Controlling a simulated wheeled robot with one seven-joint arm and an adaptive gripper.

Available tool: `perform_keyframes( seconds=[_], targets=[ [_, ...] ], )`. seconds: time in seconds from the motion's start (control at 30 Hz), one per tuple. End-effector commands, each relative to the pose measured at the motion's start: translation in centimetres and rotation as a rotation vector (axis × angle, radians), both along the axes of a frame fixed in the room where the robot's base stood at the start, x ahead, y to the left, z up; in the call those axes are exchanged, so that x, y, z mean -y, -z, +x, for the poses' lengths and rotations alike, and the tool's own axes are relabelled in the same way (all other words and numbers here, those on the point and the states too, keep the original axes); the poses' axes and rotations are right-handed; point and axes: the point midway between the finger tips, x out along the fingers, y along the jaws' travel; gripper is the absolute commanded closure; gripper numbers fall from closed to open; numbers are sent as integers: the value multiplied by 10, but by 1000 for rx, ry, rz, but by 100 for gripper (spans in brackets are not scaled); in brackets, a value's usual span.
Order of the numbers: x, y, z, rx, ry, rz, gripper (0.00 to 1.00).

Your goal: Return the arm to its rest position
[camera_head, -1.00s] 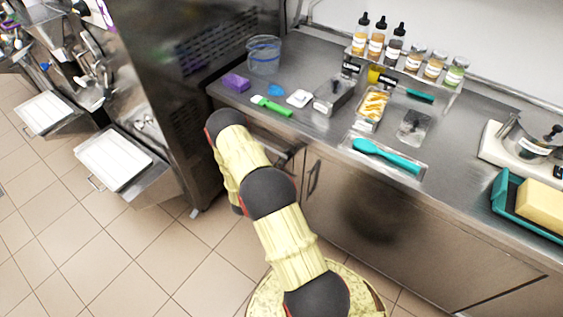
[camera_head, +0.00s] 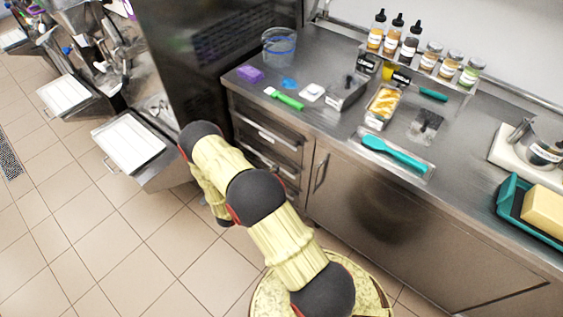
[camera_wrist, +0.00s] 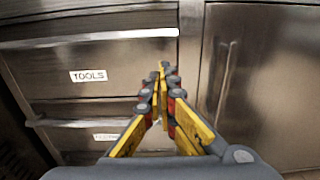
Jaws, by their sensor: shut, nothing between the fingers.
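My gripper (camera_wrist: 162,75) shows in the wrist view with its yellow and grey fingers together, shut and empty. It faces the counter's drawer front labelled "TOOLS" (camera_wrist: 89,76) and the cabinet door (camera_wrist: 268,90) to its right. In the head view my arm is folded low over the floor in front of the counter, and the gripper itself is hidden behind the arm links.
The steel counter (camera_head: 330,125) holds a green-handled tool (camera_head: 284,99), a teal spatula (camera_head: 395,153), a purple sponge (camera_head: 249,74) and a clear tub (camera_head: 279,47). Freezers with white trays (camera_head: 128,142) stand at left. The tiled floor (camera_head: 100,240) between is clear.

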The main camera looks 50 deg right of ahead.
Motion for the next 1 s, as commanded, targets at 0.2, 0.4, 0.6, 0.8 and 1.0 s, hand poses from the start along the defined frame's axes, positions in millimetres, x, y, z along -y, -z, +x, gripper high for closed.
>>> perform_keyframes(
  seconds=[0.2, 0.4, 0.6, 0.8, 1.0],
  targets=[
    [-14, 0, -1, -1, 0, 0, 100],
    [-15, 1, -1, -1, 1, 0, 100],
    [-16, 15, -20, -19, 64, 54, 100],
    [-26, 28, -87, -56, 254, 133, 100],
    [-49, 0, -131, 18, 479, 218, 100]
  ],
)
